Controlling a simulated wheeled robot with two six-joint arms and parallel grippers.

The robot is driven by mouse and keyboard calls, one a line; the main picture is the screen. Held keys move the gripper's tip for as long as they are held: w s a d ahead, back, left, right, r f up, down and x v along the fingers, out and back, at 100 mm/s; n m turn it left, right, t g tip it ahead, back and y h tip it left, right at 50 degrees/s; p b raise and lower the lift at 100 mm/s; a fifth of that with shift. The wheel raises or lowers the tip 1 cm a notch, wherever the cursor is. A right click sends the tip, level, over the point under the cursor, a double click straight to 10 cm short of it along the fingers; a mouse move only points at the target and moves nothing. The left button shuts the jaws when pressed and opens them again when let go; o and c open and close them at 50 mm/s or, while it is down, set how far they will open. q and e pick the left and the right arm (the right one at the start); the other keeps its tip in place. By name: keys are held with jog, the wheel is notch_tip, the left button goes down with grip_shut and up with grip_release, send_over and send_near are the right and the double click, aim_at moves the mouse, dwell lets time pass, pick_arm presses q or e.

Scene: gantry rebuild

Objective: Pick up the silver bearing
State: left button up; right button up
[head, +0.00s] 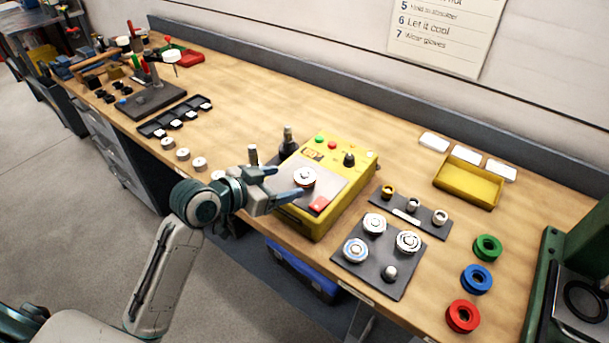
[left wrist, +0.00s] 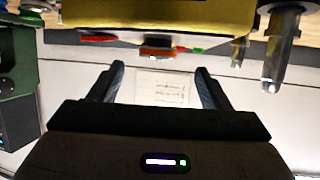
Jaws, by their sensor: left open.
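A silver bearing (head: 305,176) with an orange-brown lower edge sits on the grey plate on top of a yellow machine (head: 318,222). My left gripper (head: 284,182) is open and empty, just left of this bearing with its fingers pointing toward it. In the left wrist view the picture is upside down; the bearing (left wrist: 156,50) shows small beyond the open fingers (left wrist: 159,68), roughly between them. Other silver ring-shaped parts (head: 375,222) lie on a dark plate (head: 379,268) to the right; I cannot tell whether they are also bearings. My right gripper is not seen.
A red button (head: 319,204) is at the machine's near edge. A dark upright post (head: 288,139) stands behind the gripper, close to the machine. Green (head: 487,247), blue (head: 477,278) and red (head: 463,315) rings and a yellow tray (head: 468,182) are right. The bench's back middle is clear.

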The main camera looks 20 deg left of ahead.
aim_at(302, 176)
pick_arm(q)
jog(key=x, duration=0.1)
jog(key=p+x, duration=0.1)
jog(key=x, duration=0.1)
jog(key=shift+d+r, duration=0.2)
jog(key=shift+d, duration=0.05)
jog(key=shift+w+d+f+p, duration=0.3)
jog(key=shift+w+f, duration=0.1)
jog(key=shift+w, duration=0.15)
jog(key=shift+a, duration=0.1)
jog(key=shift+c, duration=0.2)
jog(key=c, duration=1.2)
jog(key=shift+o, duration=0.2)
jog(key=shift+r, duration=0.15)
